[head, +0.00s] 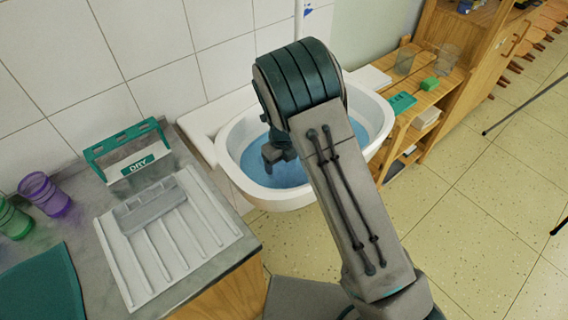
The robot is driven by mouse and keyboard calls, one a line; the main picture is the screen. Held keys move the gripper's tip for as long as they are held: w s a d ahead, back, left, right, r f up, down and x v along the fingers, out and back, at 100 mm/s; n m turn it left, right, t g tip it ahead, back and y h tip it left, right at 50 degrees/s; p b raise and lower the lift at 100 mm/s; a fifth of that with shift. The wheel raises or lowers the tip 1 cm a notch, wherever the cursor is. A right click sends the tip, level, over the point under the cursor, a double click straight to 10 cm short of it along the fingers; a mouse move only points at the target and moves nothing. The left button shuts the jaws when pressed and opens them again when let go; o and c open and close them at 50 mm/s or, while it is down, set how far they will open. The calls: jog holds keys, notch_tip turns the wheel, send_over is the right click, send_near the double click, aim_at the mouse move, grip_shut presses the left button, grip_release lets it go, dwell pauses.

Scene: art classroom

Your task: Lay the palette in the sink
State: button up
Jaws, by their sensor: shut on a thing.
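The white sink (232,172) is mounted on the tiled wall in the middle of the head view, with blue water (258,146) in its basin. My gripper (268,160) is over the left part of the basin, pointing down and partly hidden by my own arm. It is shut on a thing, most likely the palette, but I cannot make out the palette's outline. I cannot tell whether the held thing touches the water or the basin.
Left of the sink, a grey counter holds a white ribbed drainer (160,245), a green-and-white DRY stand (130,158), purple (46,194) and green (12,218) cups. A wooden shelf (425,105) with small items stands right of the sink. The tiled floor at right is mostly clear.

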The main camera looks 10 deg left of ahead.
aim_at(282, 169)
jog(key=shift+f, duration=0.15)
jog(key=o, duration=1)
notch_tip(282, 169, up, 12)
jog(key=shift+r+p, duration=0.25)
jog(key=shift+p, duration=0.1)
